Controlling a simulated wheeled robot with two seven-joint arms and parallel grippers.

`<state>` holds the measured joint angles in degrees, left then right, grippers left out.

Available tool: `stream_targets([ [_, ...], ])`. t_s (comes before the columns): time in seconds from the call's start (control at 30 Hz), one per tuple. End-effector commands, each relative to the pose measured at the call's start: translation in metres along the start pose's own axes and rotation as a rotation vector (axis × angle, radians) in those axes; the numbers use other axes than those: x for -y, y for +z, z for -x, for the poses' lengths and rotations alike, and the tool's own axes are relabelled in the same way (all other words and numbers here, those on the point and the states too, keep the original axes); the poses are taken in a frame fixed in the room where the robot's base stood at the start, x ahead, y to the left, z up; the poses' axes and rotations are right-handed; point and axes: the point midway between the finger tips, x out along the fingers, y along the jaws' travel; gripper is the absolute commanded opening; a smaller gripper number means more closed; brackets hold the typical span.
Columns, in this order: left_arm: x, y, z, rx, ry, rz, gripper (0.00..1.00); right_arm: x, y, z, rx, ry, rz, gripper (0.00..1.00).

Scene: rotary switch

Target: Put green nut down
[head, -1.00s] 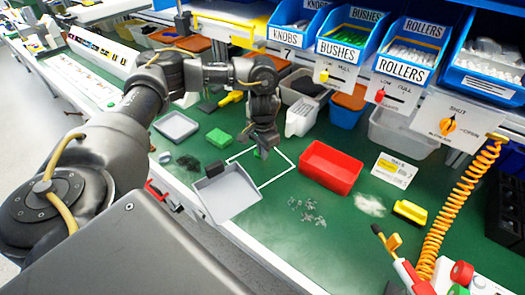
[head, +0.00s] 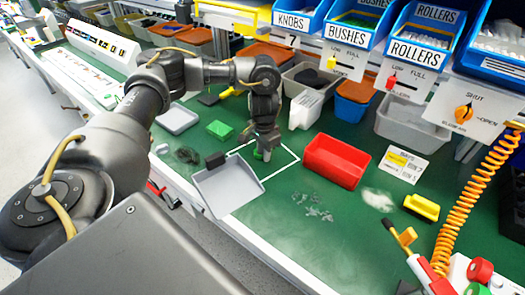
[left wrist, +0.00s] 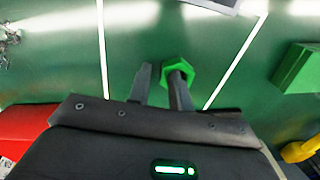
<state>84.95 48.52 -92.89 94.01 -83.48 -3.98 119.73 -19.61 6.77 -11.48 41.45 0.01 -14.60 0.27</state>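The green nut (left wrist: 178,72) is a hexagon with a hole, seen in the left wrist view at the tip of one finger of my left gripper (left wrist: 160,84). The fingers stand apart with green mat visible between them, so the gripper looks open. In the head view my left gripper (head: 264,150) points down inside the white outlined square (head: 283,169), with the nut (head: 259,155) low at its fingertips, partly hidden. The nut seems to be at mat level; whether it still touches a finger I cannot tell. My right gripper is not in view.
A grey tray (head: 228,188) sits at the square's near left and a red bin (head: 336,162) to its right. A green block (head: 220,129) lies to the left. Labelled blue bins stand behind.

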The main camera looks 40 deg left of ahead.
Motion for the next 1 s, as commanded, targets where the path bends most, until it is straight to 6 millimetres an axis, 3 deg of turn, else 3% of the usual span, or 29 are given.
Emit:
stream_targets([
  [0.03, 0.001, 0.001, -0.007, 0.002, -0.001, 0.001, 0.28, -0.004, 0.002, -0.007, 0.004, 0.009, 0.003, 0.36],
  [0.4, 0.001, 0.0, -0.003, 0.0, -0.002, 0.0, 0.3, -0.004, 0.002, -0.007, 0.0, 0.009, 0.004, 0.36],
  [0.77, 0.001, -0.001, 0.07, -0.003, -0.003, 0.0, 0.3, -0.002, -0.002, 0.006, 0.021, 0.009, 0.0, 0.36],
  [1.0, 0.0, -0.001, 0.109, -0.002, -0.002, -0.001, 0.3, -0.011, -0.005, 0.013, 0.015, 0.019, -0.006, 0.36],
])
